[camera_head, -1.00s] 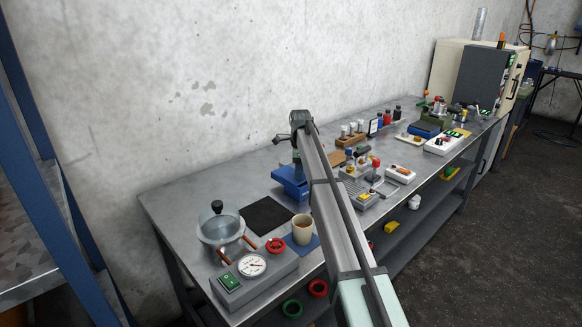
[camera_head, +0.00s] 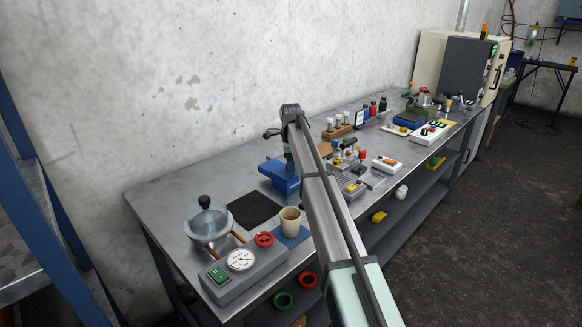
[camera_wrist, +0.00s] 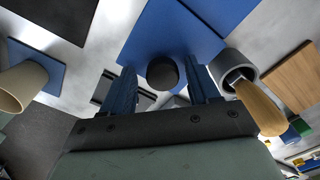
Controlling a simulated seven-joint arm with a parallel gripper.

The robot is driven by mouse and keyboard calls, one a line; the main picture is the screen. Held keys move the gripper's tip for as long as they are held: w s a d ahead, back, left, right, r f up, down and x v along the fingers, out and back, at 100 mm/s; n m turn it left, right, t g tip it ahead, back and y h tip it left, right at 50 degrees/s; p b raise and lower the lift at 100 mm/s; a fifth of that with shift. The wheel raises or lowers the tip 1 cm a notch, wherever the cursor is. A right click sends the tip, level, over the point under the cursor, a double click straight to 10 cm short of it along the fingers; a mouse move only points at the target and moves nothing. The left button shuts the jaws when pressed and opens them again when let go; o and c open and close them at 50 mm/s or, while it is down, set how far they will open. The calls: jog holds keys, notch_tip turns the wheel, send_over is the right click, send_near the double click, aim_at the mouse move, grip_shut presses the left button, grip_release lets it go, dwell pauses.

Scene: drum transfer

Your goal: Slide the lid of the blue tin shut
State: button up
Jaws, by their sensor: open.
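The blue tin (camera_head: 279,177) stands on the metal bench, toward the back, in the head view. My gripper (camera_head: 290,165) points down at it and partly hides it. In the wrist view the tin's blue top (camera_wrist: 172,32) fills the upper middle, with a seam running across it. A dark round knob (camera_wrist: 162,73) shows at its near edge. My gripper (camera_wrist: 163,87) is open, with one blue-looking finger on each side of the knob and gaps between. I cannot tell the fingers' height against the knob, nor how far the lid is open.
A black mat (camera_head: 254,210) and a cup (camera_head: 290,220) on a blue square lie near the tin. In the wrist view, a grey ring-shaped thing (camera_wrist: 226,60) with a wooden handle sits close to the right finger.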

notch_tip(320, 180, up, 14)
jog(key=shift+f, duration=0.2)
dwell(0.4)
